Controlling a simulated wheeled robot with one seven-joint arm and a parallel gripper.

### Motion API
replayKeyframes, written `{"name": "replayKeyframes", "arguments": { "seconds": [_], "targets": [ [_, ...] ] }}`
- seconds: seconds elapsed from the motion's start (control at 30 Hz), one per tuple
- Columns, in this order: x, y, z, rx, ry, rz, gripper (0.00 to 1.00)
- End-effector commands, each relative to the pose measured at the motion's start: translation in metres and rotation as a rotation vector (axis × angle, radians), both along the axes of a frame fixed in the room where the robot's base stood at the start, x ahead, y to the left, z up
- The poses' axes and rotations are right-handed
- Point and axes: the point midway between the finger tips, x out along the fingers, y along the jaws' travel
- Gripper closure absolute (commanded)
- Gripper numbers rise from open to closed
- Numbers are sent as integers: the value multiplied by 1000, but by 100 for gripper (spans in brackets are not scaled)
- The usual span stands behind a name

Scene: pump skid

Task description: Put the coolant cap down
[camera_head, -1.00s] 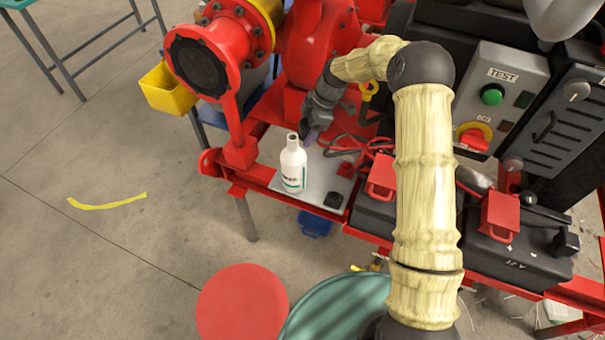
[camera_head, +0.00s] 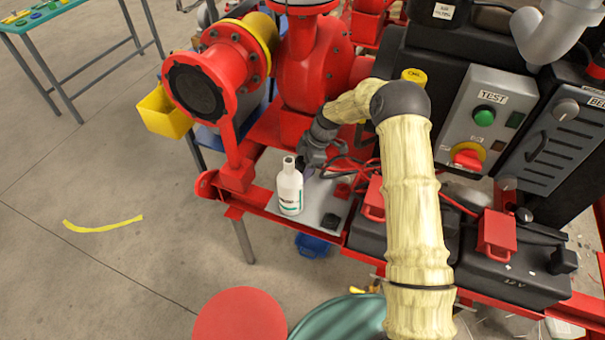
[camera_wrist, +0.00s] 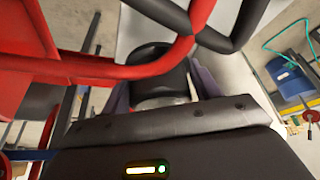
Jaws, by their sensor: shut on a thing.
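My gripper (camera_head: 307,171) is low over the pale plate (camera_head: 316,205) on the red skid, just behind and right of a white bottle (camera_head: 290,190). In the wrist view my gripper (camera_wrist: 161,88) is shut on a dark round cap (camera_wrist: 156,72) with a grey metallic lower part, which I take to be the coolant cap. It sits between the two purplish fingers. In the head view the held cap is hidden by the gripper and bottle. Whether it touches the plate cannot be told.
A small black object (camera_head: 330,221) lies on the plate's front right. Red cables (camera_head: 345,170) run close right of my gripper and cross the wrist view. The red pump (camera_head: 310,60) stands behind; black batteries (camera_head: 400,235) are at right. Plate room is tight.

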Motion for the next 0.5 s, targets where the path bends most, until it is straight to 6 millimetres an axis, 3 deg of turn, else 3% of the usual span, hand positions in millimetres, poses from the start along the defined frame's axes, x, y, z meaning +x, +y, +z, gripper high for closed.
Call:
{"name": "replayKeyframes", "arguments": {
  "seconds": [0.23,0.5],
  "targets": [
    [-1,0,-32,-1,2,0,66],
    [0,0,-35,0,0,0,66]
  ]
}}
